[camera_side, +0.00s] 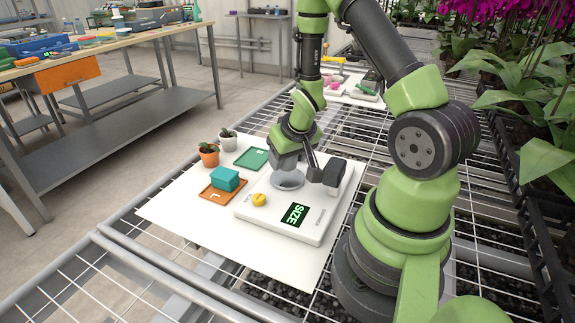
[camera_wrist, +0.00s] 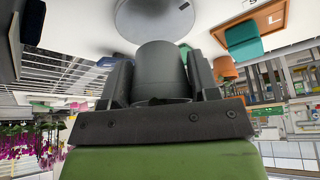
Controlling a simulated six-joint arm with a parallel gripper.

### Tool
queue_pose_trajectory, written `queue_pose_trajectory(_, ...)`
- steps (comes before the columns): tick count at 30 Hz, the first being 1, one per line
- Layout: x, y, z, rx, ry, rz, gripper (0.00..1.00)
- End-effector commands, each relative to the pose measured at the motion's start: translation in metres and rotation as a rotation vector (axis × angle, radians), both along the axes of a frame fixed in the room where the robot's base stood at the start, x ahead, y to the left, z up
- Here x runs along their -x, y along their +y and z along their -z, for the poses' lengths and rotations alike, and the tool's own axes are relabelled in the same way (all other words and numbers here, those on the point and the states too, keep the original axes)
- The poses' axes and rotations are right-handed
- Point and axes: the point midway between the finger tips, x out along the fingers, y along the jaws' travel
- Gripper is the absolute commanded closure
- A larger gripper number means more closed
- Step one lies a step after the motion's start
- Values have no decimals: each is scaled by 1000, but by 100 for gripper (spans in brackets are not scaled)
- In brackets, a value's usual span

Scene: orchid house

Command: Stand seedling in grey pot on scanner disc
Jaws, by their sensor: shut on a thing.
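The grey pot (camera_wrist: 160,68) is between the two dark fingers of my gripper (camera_wrist: 160,85) in the wrist view, with the fingers shut on its sides. I cannot make out its seedling there. In the side view my gripper (camera_side: 288,160) is over the scanner (camera_side: 318,222), a white slab with a lit display reading SIZE. The pot is hard to tell from the grey fingers in this view. The round scanner disc (camera_side: 288,180) lies just below the gripper; it also shows at the top of the wrist view (camera_wrist: 153,18). I cannot tell whether the pot touches the disc.
A yellow object (camera_side: 259,200) sits at the scanner's near-left edge. A teal block (camera_side: 225,179) is on an orange tray (camera_side: 211,196). A green tray (camera_side: 252,158), an orange pot (camera_side: 208,156) and a white pot (camera_side: 228,143), both with seedlings, stand farther back. The board's front left is mostly clear.

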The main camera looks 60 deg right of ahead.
Motion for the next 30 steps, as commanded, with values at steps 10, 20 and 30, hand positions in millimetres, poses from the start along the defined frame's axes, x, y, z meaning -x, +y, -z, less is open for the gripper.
queue_pose_trajectory(10,0,0,25,0,0,0,74)
queue_pose_trajectory(20,0,0,28,-1,1,0,34)
queue_pose_trajectory(30,0,0,27,0,0,0,19)
